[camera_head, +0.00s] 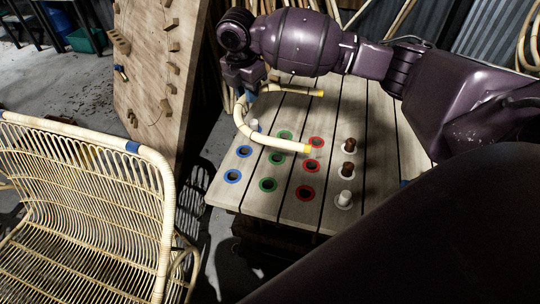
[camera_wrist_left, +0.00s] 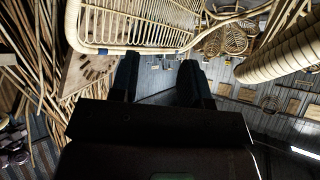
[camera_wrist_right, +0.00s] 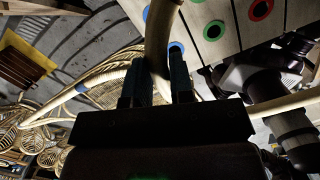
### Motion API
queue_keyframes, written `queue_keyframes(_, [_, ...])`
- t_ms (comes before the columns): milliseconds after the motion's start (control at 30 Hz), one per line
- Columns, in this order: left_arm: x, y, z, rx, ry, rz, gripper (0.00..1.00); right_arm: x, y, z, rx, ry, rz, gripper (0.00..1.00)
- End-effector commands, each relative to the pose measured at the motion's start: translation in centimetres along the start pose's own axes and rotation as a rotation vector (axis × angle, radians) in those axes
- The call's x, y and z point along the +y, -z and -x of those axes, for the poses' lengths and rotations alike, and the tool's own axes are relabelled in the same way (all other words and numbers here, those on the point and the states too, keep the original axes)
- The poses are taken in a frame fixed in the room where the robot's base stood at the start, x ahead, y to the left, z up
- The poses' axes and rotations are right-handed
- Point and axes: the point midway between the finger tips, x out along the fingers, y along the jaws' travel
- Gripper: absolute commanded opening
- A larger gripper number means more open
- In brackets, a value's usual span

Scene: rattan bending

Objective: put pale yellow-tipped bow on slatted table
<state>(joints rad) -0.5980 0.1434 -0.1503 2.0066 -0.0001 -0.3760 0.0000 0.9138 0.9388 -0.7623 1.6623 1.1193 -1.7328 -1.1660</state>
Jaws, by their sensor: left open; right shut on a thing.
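The pale U-shaped bow (camera_head: 245,124) has yellow tips, one at the upper right and one lower, over the table. My right gripper (camera_head: 248,90) is shut on the bow near its bend and holds it above the slatted table (camera_head: 228,195). In the right wrist view the bow (camera_wrist_right: 162,30) runs between the two fingers (camera_wrist_right: 158,82). The slatted table has blue, green and red rings around holes. Whether the bow touches the tabletop is hard to tell. My left gripper (camera_wrist_left: 158,80) is open and empty in the left wrist view; I do not see it in the head view.
White and brown pegs (camera_head: 348,172) stand in white rings on the table's right part. A rattan chair (camera_head: 85,200) with blue bands stands at the left. A wooden board with blocks (camera_head: 150,80) leans behind it. My dark arm hides the lower right.

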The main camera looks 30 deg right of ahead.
Motion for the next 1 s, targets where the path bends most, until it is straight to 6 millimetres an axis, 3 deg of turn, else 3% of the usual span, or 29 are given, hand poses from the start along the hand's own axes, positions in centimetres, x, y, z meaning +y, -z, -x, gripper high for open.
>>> queue_keyframes(267, [0.1, -1.1, -0.5, -0.014, -0.002, -0.001, 0.43, -0.1, 0.7, -5.7, 0.002, 0.008, 0.005, 0.0])
queue_keyframes(600, [0.4, -0.5, -1.3, 0.005, -0.007, -0.004, 0.43, -0.1, 1.6, -12.5, 0.002, 0.006, 0.003, 0.0])
queue_keyframes(1000, [0.4, -1.1, -1.5, -0.006, -0.008, -0.007, 0.43, -0.1, 1.9, -15.4, 0.001, 0.004, 0.004, 0.0])
